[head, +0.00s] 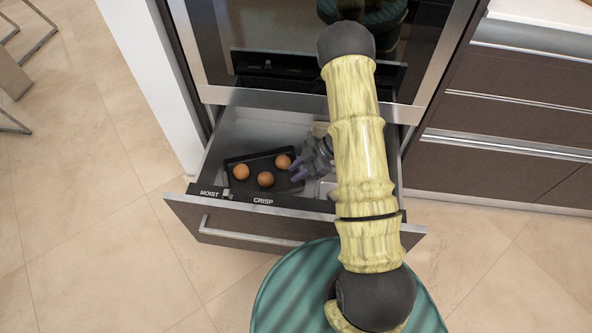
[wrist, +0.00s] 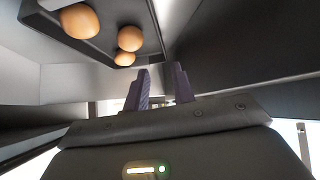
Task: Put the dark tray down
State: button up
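The dark tray (head: 252,188) lies inside the open drawer, on its left side, and looks rested on the drawer floor. It carries three round orange-brown items, like eggs (head: 265,179). The tray also shows at the top of the wrist view (wrist: 105,45), with its near corner just past my fingertips. My gripper (head: 296,168) is beside the tray's right edge, low in the drawer. In the wrist view its purple fingers (wrist: 161,68) stand apart with a gap and nothing clearly clamped between them. Whether a finger touches the tray I cannot tell.
The drawer (head: 258,222) is pulled out below an oven (head: 225,95), its front marked MOIST and CRISP. Clear or pale items (head: 326,188) lie on its right side, partly hidden by my arm. Closed cabinet drawers (head: 500,140) stand at right.

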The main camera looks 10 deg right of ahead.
jog(key=w+d+r+m+t+h, duration=0.2)
jog(key=w+r+m+t+h, duration=0.15)
jog(key=r, duration=0.35)
jog(key=w+d+r+m+t+h, duration=0.25)
jog(key=r+m+h, duration=0.2)
jog(key=r, duration=0.25)
jog(key=s+a+r+m+g, duration=0.1)
jog(key=s+r+m, duration=0.2)
jog(key=s, duration=0.3)
jog(key=s+a+r+m+g, duration=0.1)
jog(key=s+r+m, duration=0.1)
jog(key=s+m, duration=0.2)
jog(key=s+a+r+m+g+h, duration=0.1)
jog(key=s+r+m, duration=0.2)
jog(key=s, duration=0.6)
jog(key=shift+r+g, duration=0.35)
jog(key=shift+g, duration=0.05)
jog(key=shift+w+r+p, duration=0.1)
jog(key=shift+r+p, duration=0.55)
jog(key=shift+r, duration=0.05)
